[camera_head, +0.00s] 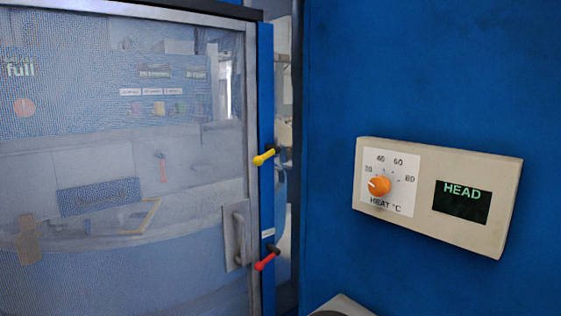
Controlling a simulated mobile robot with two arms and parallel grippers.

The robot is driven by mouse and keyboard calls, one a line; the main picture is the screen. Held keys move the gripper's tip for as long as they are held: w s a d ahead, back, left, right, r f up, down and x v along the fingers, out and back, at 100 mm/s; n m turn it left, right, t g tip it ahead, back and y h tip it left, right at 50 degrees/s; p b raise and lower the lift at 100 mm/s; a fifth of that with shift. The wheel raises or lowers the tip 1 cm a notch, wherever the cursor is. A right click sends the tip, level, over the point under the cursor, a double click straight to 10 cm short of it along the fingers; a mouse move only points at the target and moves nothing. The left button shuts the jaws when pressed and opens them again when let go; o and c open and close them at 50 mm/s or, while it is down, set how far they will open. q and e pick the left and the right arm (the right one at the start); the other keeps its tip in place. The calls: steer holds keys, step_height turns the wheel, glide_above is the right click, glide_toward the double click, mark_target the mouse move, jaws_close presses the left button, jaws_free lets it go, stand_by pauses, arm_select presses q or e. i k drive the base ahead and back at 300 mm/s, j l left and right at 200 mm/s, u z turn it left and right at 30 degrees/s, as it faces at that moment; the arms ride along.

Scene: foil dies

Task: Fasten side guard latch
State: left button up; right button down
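A framed mesh side guard (110,190) fills the left of the head view, with a grey handle (239,238) near its right edge. To its right is a narrow blue post (266,110). A yellow-ended lever (263,158) sits on the post at mid height, with its end pointing left and slightly down. A red-ended lever (266,261) sits lower on the post, also pointing left and down. I cannot tell which lever is the guard latch, or whether either is fastened. Neither gripper is in view.
A blue panel (430,70) fills the right side. On it is a beige control box (438,236) with an orange heat knob (379,186) and a dark display (462,203) reading HEAD. A pale grey part (343,306) shows at the bottom edge.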

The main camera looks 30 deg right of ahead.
mark_target(271, 149)
steer(key=z, duration=1)
